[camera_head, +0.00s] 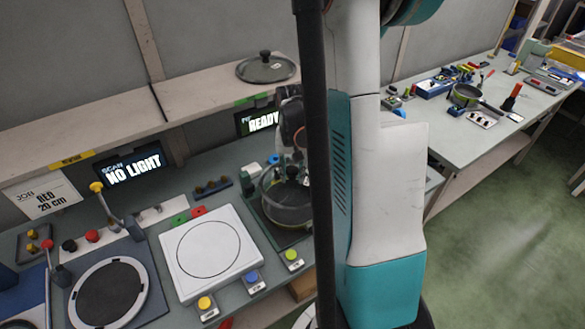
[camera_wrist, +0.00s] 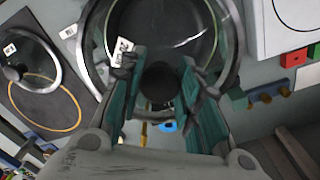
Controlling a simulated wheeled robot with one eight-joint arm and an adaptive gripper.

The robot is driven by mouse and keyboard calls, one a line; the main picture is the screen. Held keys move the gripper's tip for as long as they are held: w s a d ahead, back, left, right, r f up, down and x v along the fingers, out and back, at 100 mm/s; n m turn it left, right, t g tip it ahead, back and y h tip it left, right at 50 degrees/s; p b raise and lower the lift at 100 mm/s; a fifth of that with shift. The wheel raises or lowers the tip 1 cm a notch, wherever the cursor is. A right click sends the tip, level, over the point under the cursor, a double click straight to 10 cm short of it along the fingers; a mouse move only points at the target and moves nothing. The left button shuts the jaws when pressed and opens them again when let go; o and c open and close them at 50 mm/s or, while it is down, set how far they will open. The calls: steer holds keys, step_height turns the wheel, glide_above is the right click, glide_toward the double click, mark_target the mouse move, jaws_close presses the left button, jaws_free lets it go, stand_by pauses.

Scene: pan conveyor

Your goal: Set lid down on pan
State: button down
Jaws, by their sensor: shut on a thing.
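My gripper (camera_head: 291,172) is shut on the dark knob (camera_wrist: 160,82) of a clear glass lid, with a teal finger on either side in the wrist view. The lid (camera_wrist: 188,22) is round, with a metal rim and a white tag. In the head view the lid (camera_head: 272,188) is over a dark round pan (camera_head: 287,215) on a station right of the white square plate. The lid looks close to the pan's rim. I cannot tell whether they touch or are exactly centred. My arm hides the pan's right side in the head view.
Another glass lid (camera_head: 265,67) lies on the shelf above the bench. Screens read "NO LIGHT" (camera_head: 134,168) and "READY" (camera_head: 262,122). A white square plate (camera_head: 211,252) and several coloured buttons stand beside the pan. Another pan (camera_head: 465,96) is on the far right bench.

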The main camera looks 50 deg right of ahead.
steer(key=shift+f+b, duration=1.85)
steer(key=shift+f, duration=0.95)
steer(key=shift+f+b, duration=0.95)
steer(key=shift+f, duration=0.1)
steer(key=shift+a+f+b, duration=0.1)
steer(key=shift+f+b, duration=0.4)
steer(key=shift+b, duration=0.5)
steer(key=c, duration=1.1)
jaws_free()
steer(key=shift+r, duration=0.1)
step_height(320, 180, up, 12)
steer(key=shift+f, duration=0.1)
steer(key=shift+a, duration=0.1)
